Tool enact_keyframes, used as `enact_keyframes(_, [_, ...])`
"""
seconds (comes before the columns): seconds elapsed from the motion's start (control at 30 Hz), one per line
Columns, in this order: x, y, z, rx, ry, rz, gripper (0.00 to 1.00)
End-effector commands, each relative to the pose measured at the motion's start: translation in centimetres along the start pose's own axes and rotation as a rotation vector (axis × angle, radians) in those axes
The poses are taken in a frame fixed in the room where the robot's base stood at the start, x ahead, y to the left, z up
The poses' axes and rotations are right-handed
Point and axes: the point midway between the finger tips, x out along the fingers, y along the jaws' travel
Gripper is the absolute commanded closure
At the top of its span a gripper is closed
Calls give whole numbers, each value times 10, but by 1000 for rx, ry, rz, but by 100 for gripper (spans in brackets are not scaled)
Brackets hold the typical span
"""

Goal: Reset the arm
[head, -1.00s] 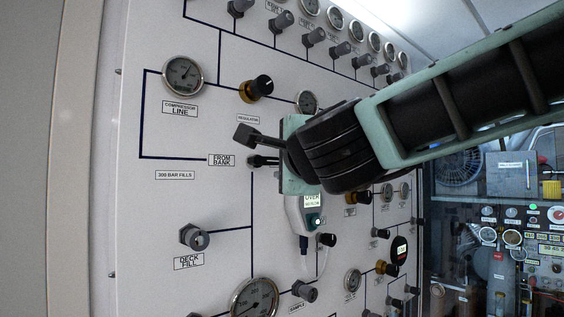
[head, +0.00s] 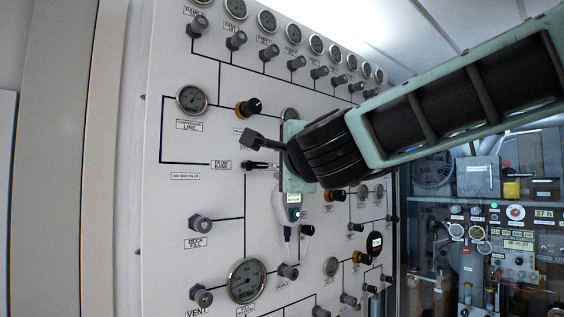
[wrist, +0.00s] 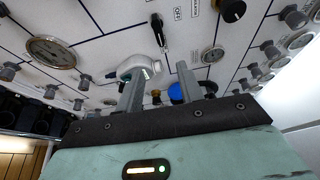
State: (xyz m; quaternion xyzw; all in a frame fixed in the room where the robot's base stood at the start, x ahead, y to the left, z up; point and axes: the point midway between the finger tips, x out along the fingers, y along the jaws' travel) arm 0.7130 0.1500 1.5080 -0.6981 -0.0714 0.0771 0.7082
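My arm reaches in from the right in the head view, with my gripper (head: 250,138) in front of the grey panel (head: 185,130). Only part of the gripper shows there, seen side-on. In the wrist view, two grey fingers of my gripper (wrist: 160,68) stand apart with nothing between them. The panel is beyond the fingertips. A white handheld device (head: 291,205) with a green-lit display hangs on the panel below my wrist. It also shows behind the left finger in the wrist view (wrist: 139,67). My wrist hides part of the panel's middle.
The panel carries gauges (head: 245,281), grey knobs (head: 200,223), a black knob on a brass base (head: 248,107) and a black lever (head: 257,165). A round blue part (wrist: 177,93) shows near the right finger. Equipment with lit displays (head: 515,250) stands at the right.

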Motion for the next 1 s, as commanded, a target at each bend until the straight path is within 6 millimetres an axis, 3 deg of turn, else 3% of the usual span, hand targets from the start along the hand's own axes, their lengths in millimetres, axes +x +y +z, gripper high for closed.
enact_keyframes(0.3, [0, 0, 0, 0, 0, 0, 63])
enact_keyframes(0.43, [-7, 26, 18, -109, -86, 51, 63])
enact_keyframes(0.57, [-31, 90, 52, -355, -287, 169, 63])
enact_keyframes(0.73, [-93, 194, 79, -722, -610, 358, 63])
enact_keyframes(0.87, [-154, 268, 74, -973, -857, 504, 63])
enact_keyframes(1.0, [-224, 333, 48, -1214, -1123, 662, 63])
